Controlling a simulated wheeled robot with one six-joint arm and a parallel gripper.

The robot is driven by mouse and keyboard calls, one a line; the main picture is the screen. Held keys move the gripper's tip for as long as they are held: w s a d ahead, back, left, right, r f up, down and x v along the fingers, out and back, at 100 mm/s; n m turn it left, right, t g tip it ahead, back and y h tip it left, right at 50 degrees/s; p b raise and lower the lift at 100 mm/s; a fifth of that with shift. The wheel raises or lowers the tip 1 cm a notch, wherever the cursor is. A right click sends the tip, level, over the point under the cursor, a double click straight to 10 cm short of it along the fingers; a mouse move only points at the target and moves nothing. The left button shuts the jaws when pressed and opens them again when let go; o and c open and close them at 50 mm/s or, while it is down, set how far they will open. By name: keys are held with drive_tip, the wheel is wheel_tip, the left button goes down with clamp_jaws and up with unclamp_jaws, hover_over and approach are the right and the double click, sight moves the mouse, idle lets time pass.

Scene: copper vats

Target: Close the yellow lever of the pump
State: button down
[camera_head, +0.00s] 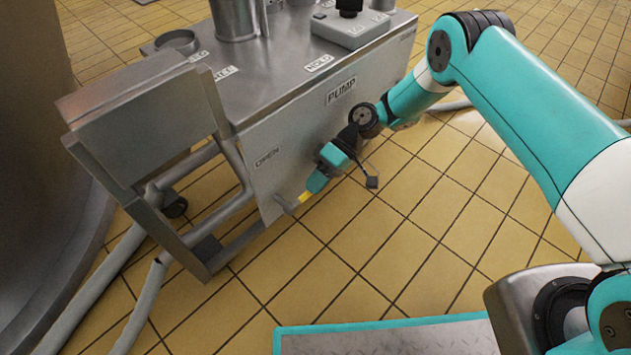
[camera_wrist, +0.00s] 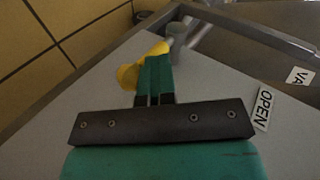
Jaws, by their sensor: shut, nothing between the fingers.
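The metal pump box (camera_head: 300,130) stands on the tiled floor, with "PUMP" and "OPEN" labels on its front face. The yellow lever (camera_head: 305,197) shows as a small yellow piece low on that face, mostly hidden by my gripper. In the wrist view the yellow lever (camera_wrist: 130,76) lies just beyond and to the left of my fingertips. My gripper (camera_head: 313,190) is shut and empty, its fingers at the lever; it also shows in the wrist view (camera_wrist: 157,62). I cannot tell whether the fingertips touch the lever.
A metal side frame (camera_head: 150,130) with a panel stands left of the pump box. Hoses (camera_head: 150,300) run on the floor at lower left. The "OPEN" label (camera_wrist: 264,108) is right of my gripper in the wrist view.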

drive_tip(key=shift+d+f, duration=0.1)
idle(0.3)
drive_tip(key=p+v, duration=0.6)
drive_tip(key=v, duration=0.6)
drive_tip(key=shift+s+r, duration=0.4)
